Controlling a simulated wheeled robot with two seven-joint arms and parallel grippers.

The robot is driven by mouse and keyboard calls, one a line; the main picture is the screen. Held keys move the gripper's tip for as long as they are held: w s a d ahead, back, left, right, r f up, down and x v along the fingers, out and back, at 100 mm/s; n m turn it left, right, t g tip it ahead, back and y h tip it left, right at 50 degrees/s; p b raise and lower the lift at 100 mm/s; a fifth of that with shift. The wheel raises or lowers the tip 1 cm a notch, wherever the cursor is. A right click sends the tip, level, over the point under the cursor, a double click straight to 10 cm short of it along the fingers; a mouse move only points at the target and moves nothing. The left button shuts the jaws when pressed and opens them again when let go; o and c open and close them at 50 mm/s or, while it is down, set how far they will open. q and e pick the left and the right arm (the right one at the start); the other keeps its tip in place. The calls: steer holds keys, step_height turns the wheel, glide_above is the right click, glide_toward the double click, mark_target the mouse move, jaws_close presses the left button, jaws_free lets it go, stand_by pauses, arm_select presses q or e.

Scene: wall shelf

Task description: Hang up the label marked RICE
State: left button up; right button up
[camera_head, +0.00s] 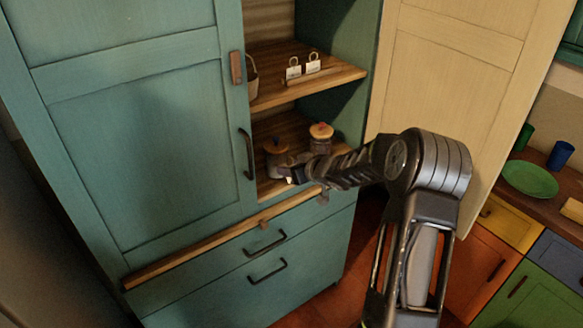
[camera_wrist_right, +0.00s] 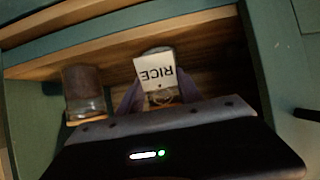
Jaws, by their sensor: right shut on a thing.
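The white RICE label (camera_wrist_right: 156,74) stands between the fingers of my right gripper (camera_wrist_right: 158,98) in the right wrist view, its lettering upside down. Its ring is at the gripper end, and the gripper is shut on the label. In the head view my right gripper (camera_head: 290,172) reaches into the lower cupboard shelf, with a small white bit of the label (camera_head: 289,181) showing. A dark jar with an orange-brown lid (camera_head: 277,157) is right beside the gripper. A second lidded jar (camera_head: 320,138) stands behind to the right. My left gripper is out of view.
Two white labels with rings (camera_head: 293,72) stand on the upper shelf (camera_head: 338,76), near a basket (camera_head: 252,78). A jar (camera_wrist_right: 86,92) is left of the label in the wrist view. The left cupboard door (camera_head: 140,130) is closed; the cream door (camera_head: 440,75) is at right.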

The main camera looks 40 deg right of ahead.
steer(key=shift+w, duration=0.45)
steer(key=shift+w+f+p, duration=0.3)
steer(key=shift+w+f, duration=0.05)
steer(key=shift+f, duration=0.25)
stand_by(0.5)
stand_by(0.4)
steer(key=o, duration=1.4)
steer(key=shift+c, duration=0.2)
